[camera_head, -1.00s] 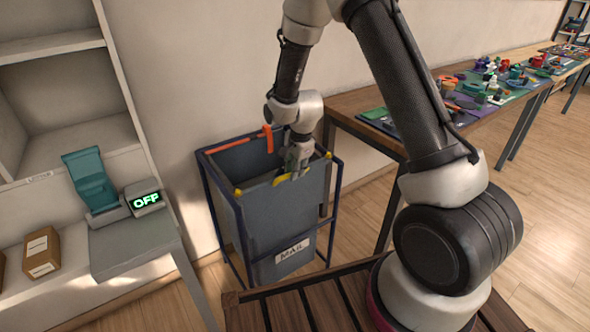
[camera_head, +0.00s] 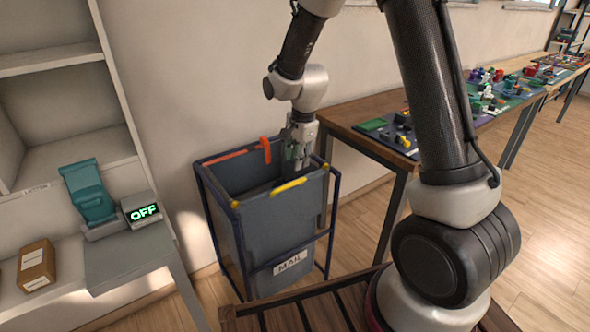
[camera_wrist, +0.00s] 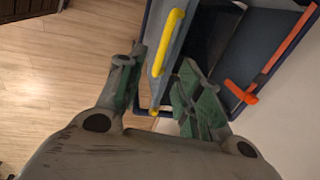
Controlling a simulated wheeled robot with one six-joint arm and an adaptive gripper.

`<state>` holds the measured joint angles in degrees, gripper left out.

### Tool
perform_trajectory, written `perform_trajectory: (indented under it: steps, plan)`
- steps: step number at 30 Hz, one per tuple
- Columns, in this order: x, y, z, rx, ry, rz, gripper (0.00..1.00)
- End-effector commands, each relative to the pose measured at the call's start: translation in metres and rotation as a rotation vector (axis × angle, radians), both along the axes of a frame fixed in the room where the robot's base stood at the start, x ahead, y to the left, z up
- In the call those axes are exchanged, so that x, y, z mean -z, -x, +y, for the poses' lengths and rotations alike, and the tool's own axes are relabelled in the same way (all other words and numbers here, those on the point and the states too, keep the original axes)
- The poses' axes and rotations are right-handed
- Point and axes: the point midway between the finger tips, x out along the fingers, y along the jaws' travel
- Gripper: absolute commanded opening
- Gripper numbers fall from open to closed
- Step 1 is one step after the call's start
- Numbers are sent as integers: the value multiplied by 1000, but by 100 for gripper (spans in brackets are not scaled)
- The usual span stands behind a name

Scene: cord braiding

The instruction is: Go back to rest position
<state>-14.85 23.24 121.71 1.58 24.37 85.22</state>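My gripper (camera_head: 297,158) is over the opening of the grey mail bin (camera_head: 262,232), by the bin's front rim. In the wrist view my gripper (camera_wrist: 162,60) has its two green-padded fingers spread apart, with nothing held between them. The bin's inside is mostly dark.
An orange handle (camera_head: 265,150) stands up at the bin's back rim. A dark blue frame surrounds the bin. A workbench (camera_head: 372,112) with several coloured parts is at right. At left are a shelf (camera_head: 72,60), a teal device (camera_head: 90,190) and an OFF display (camera_head: 144,212).

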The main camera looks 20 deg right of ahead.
Motion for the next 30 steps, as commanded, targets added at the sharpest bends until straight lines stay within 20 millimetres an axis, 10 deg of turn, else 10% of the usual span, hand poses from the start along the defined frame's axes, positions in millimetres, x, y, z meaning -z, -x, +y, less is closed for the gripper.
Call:
perform_trajectory:
  steps: [22, 30]
  plan:
    - [-14, 6, -2, -106, 21, 7, 35]
    - [-11, 65, -18, -600, 98, 152, 35]
